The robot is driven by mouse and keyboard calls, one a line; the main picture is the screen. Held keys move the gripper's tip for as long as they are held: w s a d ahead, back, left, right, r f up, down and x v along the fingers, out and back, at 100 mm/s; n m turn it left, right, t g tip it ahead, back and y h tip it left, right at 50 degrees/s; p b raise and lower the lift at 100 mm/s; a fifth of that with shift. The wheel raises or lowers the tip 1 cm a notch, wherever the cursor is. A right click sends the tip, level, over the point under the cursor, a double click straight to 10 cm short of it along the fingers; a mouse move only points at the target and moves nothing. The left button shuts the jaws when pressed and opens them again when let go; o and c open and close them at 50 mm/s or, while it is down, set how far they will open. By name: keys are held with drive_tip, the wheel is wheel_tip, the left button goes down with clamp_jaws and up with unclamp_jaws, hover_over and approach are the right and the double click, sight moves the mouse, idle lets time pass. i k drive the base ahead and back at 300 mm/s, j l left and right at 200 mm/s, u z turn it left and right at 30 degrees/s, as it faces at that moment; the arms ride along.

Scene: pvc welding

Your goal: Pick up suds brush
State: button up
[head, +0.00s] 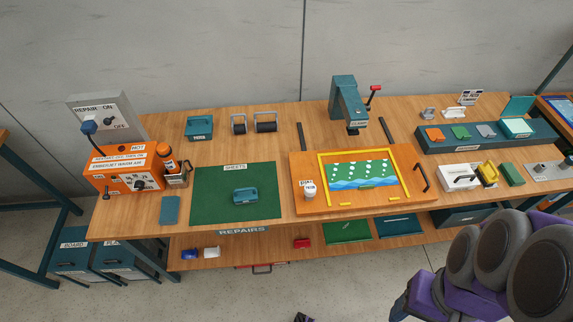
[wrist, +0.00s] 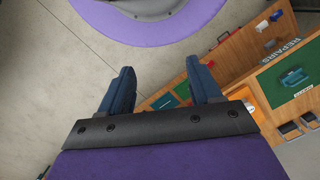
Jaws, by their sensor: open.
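A yellow-handled item (head: 487,173), which looks like the suds brush, sits at the right end of a white tray (head: 457,178) on the right part of the workbench. Its bristles are too small to make out. My gripper (wrist: 160,66) is open in the wrist view, with its two blue fingers apart and nothing between them. It points down at the floor in front of the bench, away from the brush. In the head view my purple arm fills the lower right, below the tray. The brush cannot be made out in the wrist view.
The wooden workbench (head: 280,125) holds a green mat (head: 210,205) with a teal tool, an orange board (head: 300,175), and a teal press (head: 347,102). A long teal rack (head: 430,143) stands behind the white tray. A green block (head: 512,174) is close right of the brush.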

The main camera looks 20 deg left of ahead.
sight(248, 195)
drive_tip(key=u, duration=1.7)
drive_tip(key=l+z, duration=0.1)
drive_tip(key=z, duration=0.3)
drive_tip(key=i+l+z, duration=0.1)
drive_tip(key=z, duration=0.25)
drive_tip(key=l+z, duration=0.1)
drive_tip(key=z, duration=0.3)
drive_tip(key=u, duration=1.35)
drive_tip(key=i+j, duration=0.2)
drive_tip(key=j, duration=0.2)
drive_tip(key=u, duration=0.05)
